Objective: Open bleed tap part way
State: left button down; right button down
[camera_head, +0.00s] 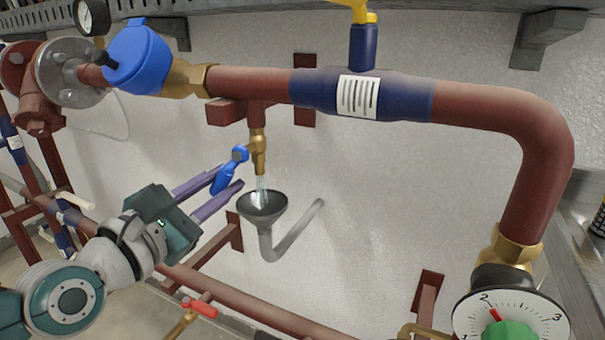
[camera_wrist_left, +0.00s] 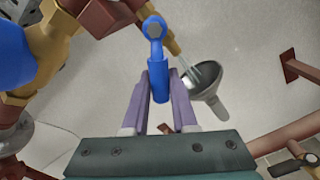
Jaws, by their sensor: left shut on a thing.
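The bleed tap is a small brass tap (camera_head: 258,152) with a blue lever (camera_head: 229,172), hanging under the red-brown pipe in the head view. The lever slants down to the left. Water (camera_head: 262,191) runs from its outlet into a grey funnel (camera_head: 263,208) below. My left gripper (camera_head: 231,177) reaches in from the left, its purple fingers shut on the blue lever. In the left wrist view, the blue lever (camera_wrist_left: 158,80) stands between the two fingers, and the water stream (camera_wrist_left: 190,72) and funnel (camera_wrist_left: 205,75) show to the right. My right gripper is not in view.
A dial with a green knob (camera_head: 510,331) is at lower right. A red-handled tap (camera_head: 199,307) is low down. The wall right of the funnel is clear.

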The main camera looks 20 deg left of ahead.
pick_arm(q)
jog(key=shift+d+f+n+b, duration=0.3)
jog(key=shift+d+n+b, duration=0.3)
jog(key=shift+n, duration=0.7)
jog(key=c, duration=1)
grip_release()
jog(key=shift+s, duration=0.15)
jog(key=s, duration=0.9)
jog(key=shift+s+a+p, duration=0.3)
jog(key=shift+s+a, duration=0.05)
